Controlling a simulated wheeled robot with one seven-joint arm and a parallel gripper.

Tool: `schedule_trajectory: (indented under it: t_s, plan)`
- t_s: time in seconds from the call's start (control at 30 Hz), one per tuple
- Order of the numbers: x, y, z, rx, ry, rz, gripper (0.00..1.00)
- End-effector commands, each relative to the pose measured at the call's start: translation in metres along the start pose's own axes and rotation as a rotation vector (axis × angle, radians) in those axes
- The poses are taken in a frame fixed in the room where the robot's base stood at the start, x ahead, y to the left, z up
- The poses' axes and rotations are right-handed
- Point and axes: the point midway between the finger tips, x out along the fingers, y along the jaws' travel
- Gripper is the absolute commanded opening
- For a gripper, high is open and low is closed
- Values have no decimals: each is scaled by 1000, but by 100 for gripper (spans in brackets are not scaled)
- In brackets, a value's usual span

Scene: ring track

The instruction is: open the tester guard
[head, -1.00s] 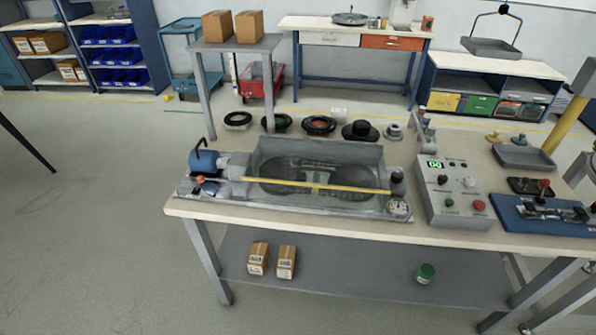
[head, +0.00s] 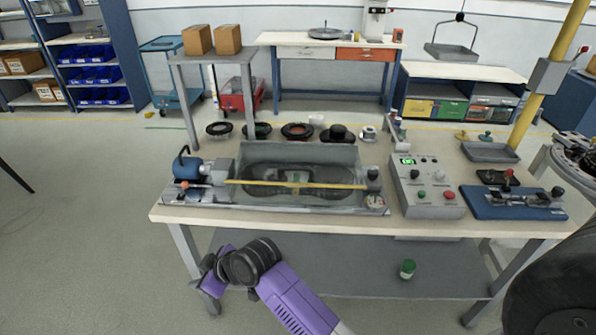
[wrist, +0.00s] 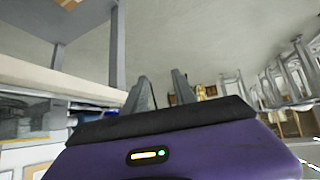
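The tester (head: 210,203) stands on the workbench with its clear guard (head: 262,205) lying over a dark oval chamber. A yellow bar (head: 310,185) runs along the guard's front edge, and the guard looks closed. My purple gripper (head: 204,266) is low in front of the bench's left side, below the tabletop and well apart from the guard. In the wrist view my gripper (wrist: 162,92) shows two grey fingers spread apart with nothing between them.
The workbench edge (head: 320,228) lies between my arm and the tester. A control box (head: 428,188) and a blue fixture (head: 512,203) stand right of the tester. Several rings and parts line the back, near a raised shelf (head: 210,57) with boxes.

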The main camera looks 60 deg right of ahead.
Motion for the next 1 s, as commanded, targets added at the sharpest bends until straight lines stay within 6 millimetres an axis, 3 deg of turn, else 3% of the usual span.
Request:
schedule_trajectory:
  t_s: [0.03, 0.17, 0.27, 0.47, 0.6, 0.8, 0.9, 1.0]
  plan:
    - [1, 28, -12, -30, -27, 8, 33]
    - [-6, 88, -29, -112, -128, 7, 33]
    - [-22, 138, -37, -170, -218, 12, 33]
    - [-84, 243, -42, -258, -431, 26, 33]
    - [-142, 303, -39, -287, -580, 33, 33]
    - [-206, 350, -34, -292, -723, 32, 33]
    - [-220, 359, -32, -289, -754, 30, 33]
    - [-221, 362, -27, -287, -766, 27, 33]
